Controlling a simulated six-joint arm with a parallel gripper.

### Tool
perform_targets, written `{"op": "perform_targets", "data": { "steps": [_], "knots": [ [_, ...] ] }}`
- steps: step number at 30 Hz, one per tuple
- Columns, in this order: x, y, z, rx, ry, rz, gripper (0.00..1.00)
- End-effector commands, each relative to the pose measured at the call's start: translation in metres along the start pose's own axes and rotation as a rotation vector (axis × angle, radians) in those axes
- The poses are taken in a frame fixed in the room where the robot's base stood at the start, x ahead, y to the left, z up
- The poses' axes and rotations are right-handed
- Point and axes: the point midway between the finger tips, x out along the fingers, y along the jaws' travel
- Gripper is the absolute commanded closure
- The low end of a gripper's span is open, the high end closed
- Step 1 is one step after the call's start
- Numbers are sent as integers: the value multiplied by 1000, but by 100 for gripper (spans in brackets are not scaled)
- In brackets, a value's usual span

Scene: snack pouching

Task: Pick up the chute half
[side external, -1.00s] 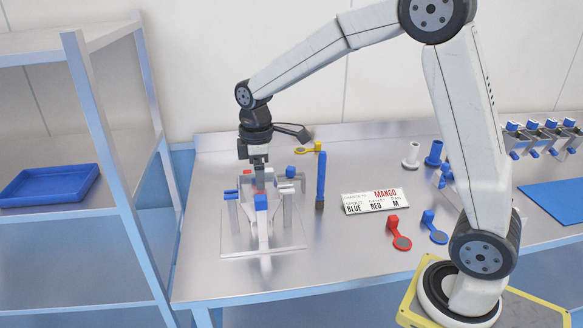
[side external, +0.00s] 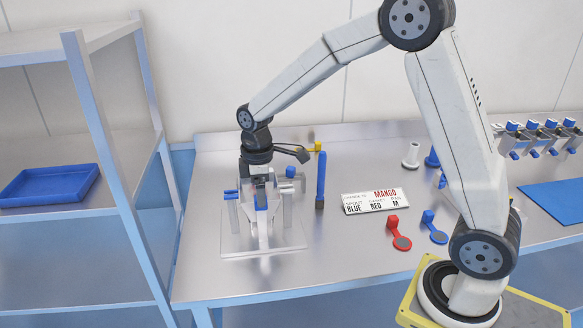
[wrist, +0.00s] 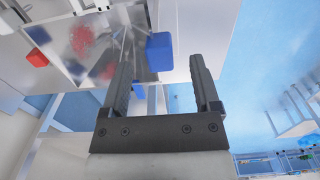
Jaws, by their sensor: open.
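A shiny metal sheet-like part (wrist: 100,45), possibly the chute half, lies beyond the left finger, showing blurred red and blue reflections. A blue block (wrist: 159,52) shows between the fingertips, and a red block (wrist: 37,57) is at the left. In the side view my gripper hides the middle of the fixture.
A blue upright bar (side external: 321,178) stands just right of the fixture. Further right are a label sign (side external: 374,201), a red part (side external: 398,234) and a blue part (side external: 434,228). A shelf with a blue tray (side external: 50,184) stands left.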

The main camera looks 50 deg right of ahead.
Motion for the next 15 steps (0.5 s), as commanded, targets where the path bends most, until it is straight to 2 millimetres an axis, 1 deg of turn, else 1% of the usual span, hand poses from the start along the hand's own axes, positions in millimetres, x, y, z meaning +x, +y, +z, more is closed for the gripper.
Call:
{"op": "perform_targets", "data": {
  "steps": [1,6,9,15],
  "knots": [
    [7,0,0,0,-3,-3,21],
    [25,0,0,1,-2,0,21],
    [30,0,0,1,-2,1,21],
    [32,0,0,1,-1,2,21]
  ]
}}
